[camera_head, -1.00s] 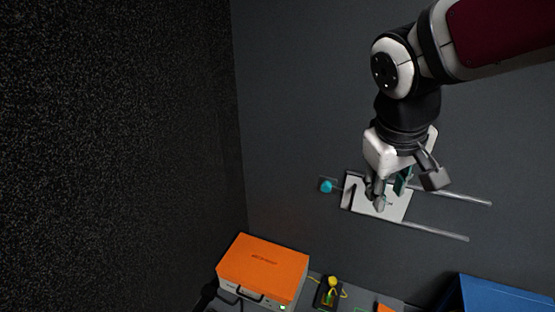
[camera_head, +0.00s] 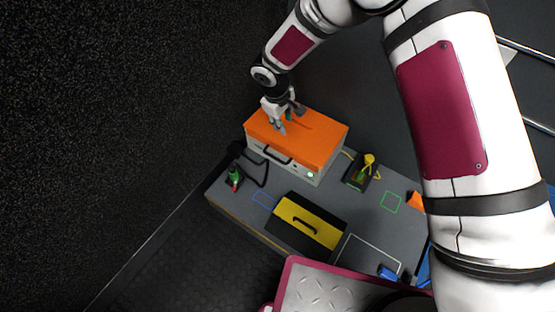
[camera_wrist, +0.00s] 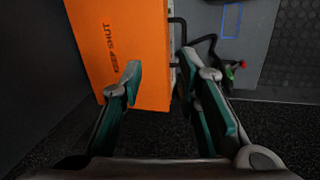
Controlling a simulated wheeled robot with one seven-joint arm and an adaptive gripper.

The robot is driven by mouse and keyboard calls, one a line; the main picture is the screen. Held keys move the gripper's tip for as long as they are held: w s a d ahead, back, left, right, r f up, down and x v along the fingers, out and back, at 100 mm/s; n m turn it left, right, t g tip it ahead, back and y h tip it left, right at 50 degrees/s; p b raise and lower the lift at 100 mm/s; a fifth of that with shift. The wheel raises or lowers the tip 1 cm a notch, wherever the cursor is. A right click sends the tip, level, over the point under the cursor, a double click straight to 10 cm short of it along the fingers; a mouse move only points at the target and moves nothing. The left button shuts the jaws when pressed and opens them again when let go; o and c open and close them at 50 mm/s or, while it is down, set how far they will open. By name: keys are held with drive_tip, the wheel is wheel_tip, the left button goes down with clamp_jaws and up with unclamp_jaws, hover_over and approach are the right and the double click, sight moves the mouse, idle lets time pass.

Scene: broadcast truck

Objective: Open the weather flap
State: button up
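I cannot tell for certain which part is the weather flap. An orange lid (camera_head: 318,138) tops a pale box on the bench, and it looks closed. In the wrist view the orange lid (camera_wrist: 100,30) carries dark lettering that seems to read "KEEP SHUT". My gripper (camera_head: 285,124) is over the lid's left part; whether it touches cannot be told. In the wrist view my gripper's fingers (camera_wrist: 165,76) stand apart, with nothing held between them. A pale panel corner (camera_head: 510,62) and wall rails (camera_head: 530,49) show at the right, mostly hidden by my arm.
The grey bench (camera_head: 225,200) also holds a black and yellow case (camera_head: 306,224), a yellow-topped device (camera_head: 363,172) and a small red and green item (camera_head: 235,178). A dark cable (camera_wrist: 205,40) runs beside the box. A dark wall stands close at left.

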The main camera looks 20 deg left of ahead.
drive_tip(key=b, duration=0.2)
approach(277, 159)
drive_tip(key=shift+n+g, duration=0.3)
drive_tip(key=shift+n, duration=0.1)
drive_tip(key=f+b, duration=0.1)
drive_tip(key=f, duration=0.1)
drive_tip(key=w+f+b, duration=0.1)
drive_tip(key=f+b, duration=0.1)
drive_tip(key=f, duration=0.1)
drive_tip(key=w+f+b, duration=0.1)
drive_tip(key=f, duration=0.1)
drive_tip(key=shift+d+f, duration=0.3)
drive_tip(key=shift+d, duration=0.1)
drive_tip(key=shift+c, duration=0.2)
clamp_jaws()
